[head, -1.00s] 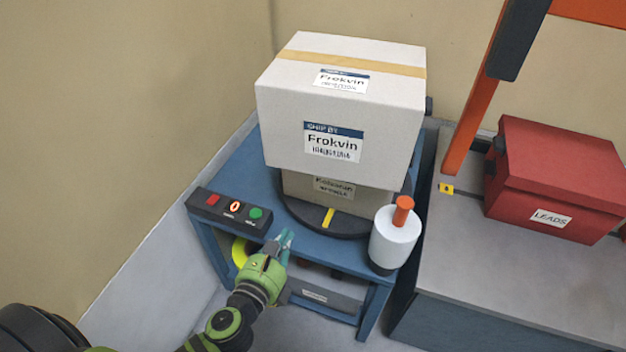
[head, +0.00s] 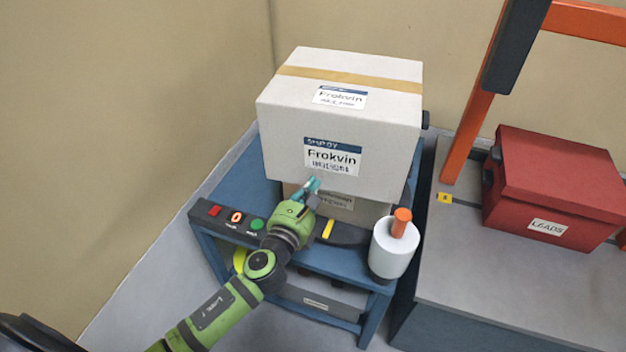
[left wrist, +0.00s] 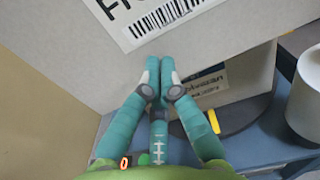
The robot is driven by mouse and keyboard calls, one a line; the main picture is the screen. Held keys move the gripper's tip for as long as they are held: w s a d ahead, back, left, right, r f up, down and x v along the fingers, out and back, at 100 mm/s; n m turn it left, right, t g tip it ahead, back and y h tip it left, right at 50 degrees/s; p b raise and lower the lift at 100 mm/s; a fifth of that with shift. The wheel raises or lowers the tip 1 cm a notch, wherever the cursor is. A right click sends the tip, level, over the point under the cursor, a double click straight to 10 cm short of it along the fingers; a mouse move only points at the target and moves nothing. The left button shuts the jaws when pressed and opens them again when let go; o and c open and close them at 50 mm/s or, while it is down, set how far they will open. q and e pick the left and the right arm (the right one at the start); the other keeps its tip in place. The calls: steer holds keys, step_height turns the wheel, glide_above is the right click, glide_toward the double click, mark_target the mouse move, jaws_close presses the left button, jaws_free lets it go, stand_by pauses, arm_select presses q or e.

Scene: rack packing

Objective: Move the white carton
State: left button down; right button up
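The large white carton (head: 285,120) with a tan tape strip and "Frokvin" labels sits on top of a smaller carton (head: 368,212) on the blue table. My left gripper (head: 312,185) is in front of the white carton's front face, near its lower edge. In the left wrist view the teal fingers (left wrist: 160,62) are together with nothing between them, just under the barcode label of the white carton (left wrist: 235,25). Whether the fingertips touch the carton I cannot tell. The smaller carton shows behind them (left wrist: 238,75). My right gripper is not in view.
The blue table (head: 240,190) carries a button panel (head: 233,217), a dark turntable with a yellow mark, and a white cylinder (head: 390,252) with an orange handle. A red "LEADS" box (head: 555,180) stands on the grey surface (head: 480,270) at right, beside an orange post (head: 468,135).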

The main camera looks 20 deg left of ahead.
arm_select(q)
steer(key=shift+w, duration=0.7)
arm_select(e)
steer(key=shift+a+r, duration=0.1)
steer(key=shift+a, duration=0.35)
arm_select(q)
steer(key=shift+w, duration=0.1)
steer(key=w, duration=0.8)
steer(key=shift+w+d, duration=0.2)
steer(key=shift+w, duration=0.05)
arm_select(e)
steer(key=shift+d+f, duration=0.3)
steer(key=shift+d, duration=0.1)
